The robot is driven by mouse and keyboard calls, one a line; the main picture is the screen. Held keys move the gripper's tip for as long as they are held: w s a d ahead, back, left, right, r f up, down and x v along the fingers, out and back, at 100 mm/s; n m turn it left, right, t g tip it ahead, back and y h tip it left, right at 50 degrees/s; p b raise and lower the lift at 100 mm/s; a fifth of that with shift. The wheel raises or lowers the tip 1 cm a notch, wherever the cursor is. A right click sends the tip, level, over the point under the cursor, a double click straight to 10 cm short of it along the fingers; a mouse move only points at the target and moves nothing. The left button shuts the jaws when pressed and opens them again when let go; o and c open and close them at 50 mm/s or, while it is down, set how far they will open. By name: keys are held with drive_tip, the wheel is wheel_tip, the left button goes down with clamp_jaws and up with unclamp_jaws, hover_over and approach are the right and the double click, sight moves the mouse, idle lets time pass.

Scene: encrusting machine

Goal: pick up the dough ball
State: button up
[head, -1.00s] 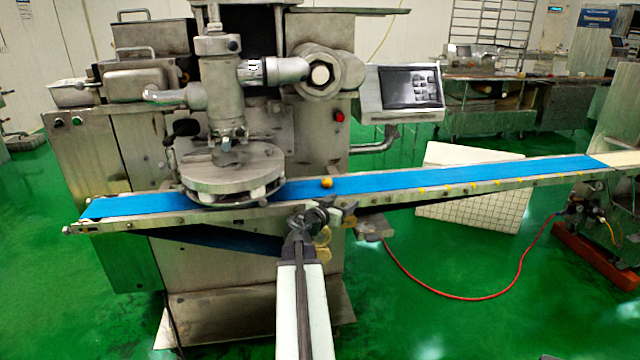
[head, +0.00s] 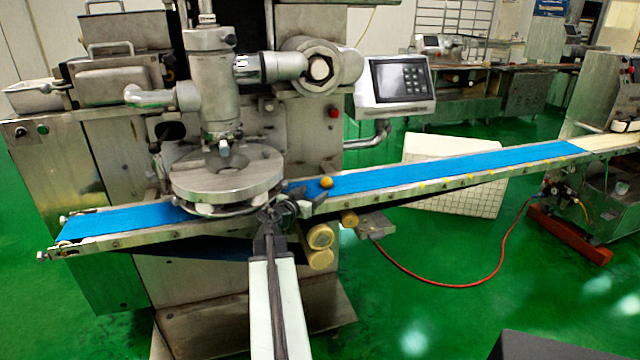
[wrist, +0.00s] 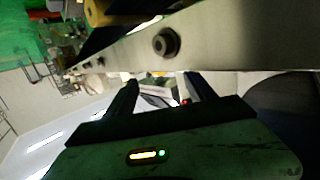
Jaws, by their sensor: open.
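The dough ball (head: 326,183) is a small orange-brown ball on the blue conveyor belt (head: 430,167), just right of the machine's round disc. My gripper (head: 296,196) is at the belt's near edge, left of and slightly nearer than the ball, apart from it. In the wrist view my gripper's two dark fingers (wrist: 160,88) stand apart with nothing seen between them.
The encrusting machine's round steel disc (head: 226,172) overhangs the belt close to my gripper's left. Yellowish rollers (head: 319,237) sit under the conveyor. A control screen (head: 402,80) stands behind the belt. The belt right of the ball is clear.

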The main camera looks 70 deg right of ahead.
sight(324, 185)
drive_tip(key=d, duration=0.2)
drive_tip(key=shift+d+f, duration=0.25)
drive_tip(key=shift+d, duration=0.05)
drive_tip(key=d, duration=0.2)
drive_tip(key=s+d, duration=0.1)
drive_tip(key=d, duration=0.2)
drive_tip(key=shift+d+f+b, duration=0.1)
drive_tip(key=shift+f+b, duration=0.1)
drive_tip(key=shift+b, duration=0.2)
drive_tip(key=shift+s, duration=0.1)
clamp_jaws()
